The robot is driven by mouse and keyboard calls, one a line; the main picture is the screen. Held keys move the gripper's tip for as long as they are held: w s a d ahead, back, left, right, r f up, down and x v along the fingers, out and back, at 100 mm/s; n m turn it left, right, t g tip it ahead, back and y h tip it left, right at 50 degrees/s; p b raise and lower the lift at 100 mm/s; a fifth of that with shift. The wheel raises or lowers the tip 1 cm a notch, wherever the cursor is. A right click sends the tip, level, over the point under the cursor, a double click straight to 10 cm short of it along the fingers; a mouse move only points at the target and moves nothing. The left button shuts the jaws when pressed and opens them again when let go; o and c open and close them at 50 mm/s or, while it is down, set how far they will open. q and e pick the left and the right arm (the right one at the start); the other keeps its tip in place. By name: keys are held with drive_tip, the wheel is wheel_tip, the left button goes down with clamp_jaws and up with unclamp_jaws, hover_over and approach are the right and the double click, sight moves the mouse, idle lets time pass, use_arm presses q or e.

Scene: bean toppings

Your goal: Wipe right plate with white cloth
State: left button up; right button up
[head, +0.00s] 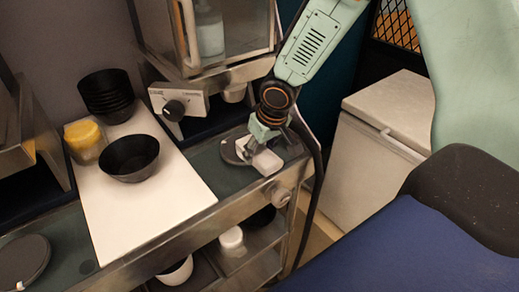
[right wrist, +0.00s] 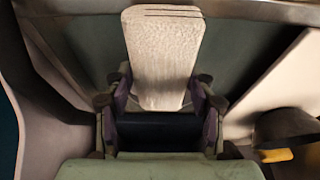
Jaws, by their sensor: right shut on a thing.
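The right plate (head: 232,152) is a dark round plate on the grey counter, partly hidden by my right gripper and the cloth. My right gripper (head: 256,146) reaches down over the plate and is shut on the white cloth (head: 268,162). The cloth is a pale block-like piece, lying at the plate's right side; I cannot tell whether it touches the plate. In the right wrist view the cloth (right wrist: 162,60) sticks out between the fingers of my right gripper (right wrist: 160,98). My left gripper is not in view.
A white board (head: 150,200) left of the plate carries a black bowl (head: 130,160), stacked black bowls (head: 105,95) and a yellow-lidded jar (head: 85,140). Another dark plate (head: 22,258) lies at the far left. A glass-fronted cabinet (head: 222,40) stands behind. Cups sit on the shelf below.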

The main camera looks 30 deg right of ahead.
drive_tip(key=shift+s, duration=0.15)
drive_tip(key=shift+r+p, duration=1.1)
drive_tip(key=shift+r, duration=0.45)
drive_tip(key=shift+s+f+b, duration=0.1)
drive_tip(key=shift+s+b, duration=0.05)
drive_tip(key=shift+b, duration=0.5)
drive_tip(key=shift+s+d+b, duration=0.1)
drive_tip(key=shift+s+b, duration=0.3)
drive_tip(key=shift+b, duration=0.3)
drive_tip(key=s+b, duration=0.1)
drive_tip(key=b, duration=0.1)
drive_tip(key=s+b, duration=0.1)
drive_tip(key=s, duration=0.1)
drive_tip(key=shift+s+d+r+b, duration=0.1)
drive_tip(key=shift+r+b, duration=0.25)
drive_tip(key=shift+r, duration=0.05)
drive_tip(key=s+b, duration=0.1)
drive_tip(key=s, duration=0.1)
drive_tip(key=s+r+b, duration=0.1)
drive_tip(key=s, duration=0.1)
drive_tip(key=shift+s+d+r+b, duration=0.15)
drive_tip(key=shift+s+d+b, duration=0.05)
drive_tip(key=shift+b, duration=0.2)
